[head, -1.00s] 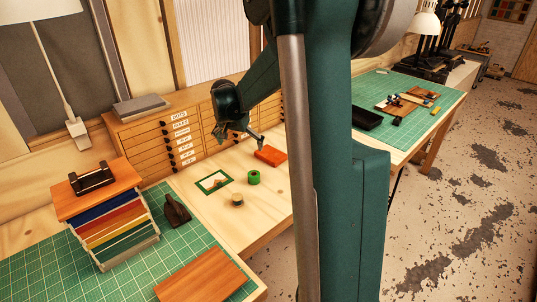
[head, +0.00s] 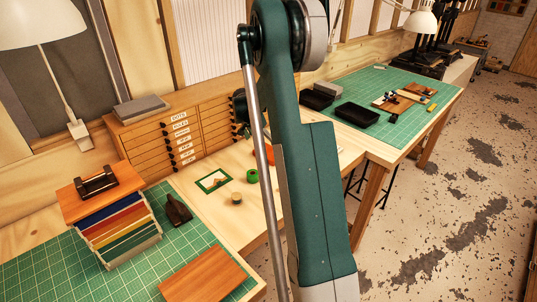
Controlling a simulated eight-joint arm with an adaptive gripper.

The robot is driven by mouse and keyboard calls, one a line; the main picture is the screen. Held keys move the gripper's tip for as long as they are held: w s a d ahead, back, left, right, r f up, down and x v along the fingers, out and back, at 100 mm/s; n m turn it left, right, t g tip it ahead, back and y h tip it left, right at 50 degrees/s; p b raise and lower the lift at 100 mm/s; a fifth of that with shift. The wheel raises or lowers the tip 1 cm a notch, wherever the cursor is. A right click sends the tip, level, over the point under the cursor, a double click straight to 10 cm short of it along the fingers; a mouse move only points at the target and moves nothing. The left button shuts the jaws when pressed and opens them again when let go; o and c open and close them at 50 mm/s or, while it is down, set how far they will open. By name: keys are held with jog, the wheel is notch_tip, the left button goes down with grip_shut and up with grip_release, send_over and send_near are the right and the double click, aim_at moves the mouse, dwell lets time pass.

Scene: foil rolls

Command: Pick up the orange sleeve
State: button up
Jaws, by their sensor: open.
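The orange sleeve is a flat orange block on the pale wooden bench, in front of the drawer cabinet. In the head view now it is almost wholly hidden behind my arm; only a sliver of orange (head: 270,154) shows beside the rod. My gripper (head: 245,131) is partly in view left of my arm, in front of the drawers and above the bench. It is open, and nothing shows held in it. Its exact distance from the sleeve is hidden by my arm.
A green roll (head: 252,176), a small tan roll (head: 236,198) and a green frame (head: 213,181) lie on the bench. The drawer cabinet (head: 165,140) stands behind. A colourful rack (head: 112,222) and dark tool (head: 178,210) are at left. Black trays (head: 357,114) lie at right.

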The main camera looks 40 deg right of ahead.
aim_at(268, 152)
jog(key=shift+d+f, duration=0.1)
jog(key=shift+d, duration=0.05)
jog(key=shift+f, duration=0.15)
jog(key=shift+x, duration=1.15)
jog(key=shift+s+d+f, duration=0.1)
jog(key=shift+f, duration=0.05)
jog(key=shift+p+x, duration=0.35)
jog(key=shift+x, duration=2.1)
jog(key=shift+d, duration=0.1)
jog(key=c, duration=0.8)
